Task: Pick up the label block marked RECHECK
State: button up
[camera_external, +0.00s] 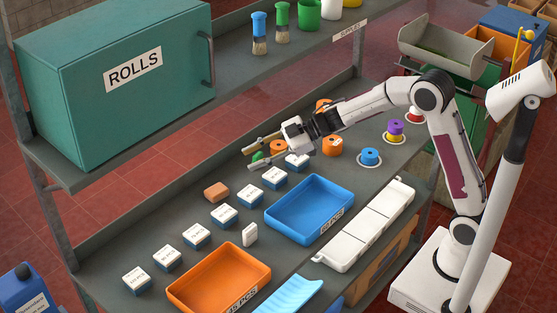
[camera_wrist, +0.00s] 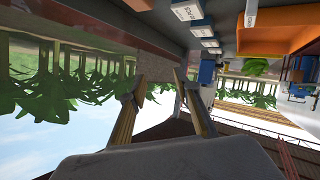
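Several white-topped blue label blocks stand in a diagonal row on the grey shelf, from the near left block (camera_external: 137,281) past a middle block (camera_external: 223,216) to the far block (camera_external: 297,161). Their print is too small to read, so I cannot tell which says RECHECK. Some also show upside down at the top of the wrist view, such as one block (camera_wrist: 187,11). My gripper (camera_external: 248,159) is open and empty, its fingers apart, near the far end of the row. Its two fingers also show in the wrist view (camera_wrist: 156,86), with no block between them.
A blue tray (camera_external: 268,218) and an orange tray (camera_external: 176,298) lie right of the row. A brown block (camera_external: 216,191) and a small white piece (camera_external: 250,235) lie nearby. Spools, including a blue one (camera_external: 370,156), stand right of my gripper. A teal cabinet (camera_external: 60,95) stands behind.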

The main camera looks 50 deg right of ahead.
jog(key=s+a+f+n+g+y, duration=0.2)
jog(key=s+a+f+g, duration=0.15)
jog(key=f, duration=0.25)
jog(key=n+g+y, duration=0.1)
jog(key=n+g, duration=0.1)
jog(key=g, duration=0.3)
send_near(250, 232)
jog(key=shift+w+a+f, duration=0.3)
jog(key=shift+a+f, duration=0.35)
jog(key=shift+f, duration=0.15)
jog(key=shift+a, duration=0.1)
jog(key=shift+x, duration=1.2)
jog(key=shift+f, duration=0.1)
jog(key=shift+x, duration=2.6)
jog(key=shift+w+f, duration=0.1)
jog(key=shift+w, duration=0.05)
grip_shut()
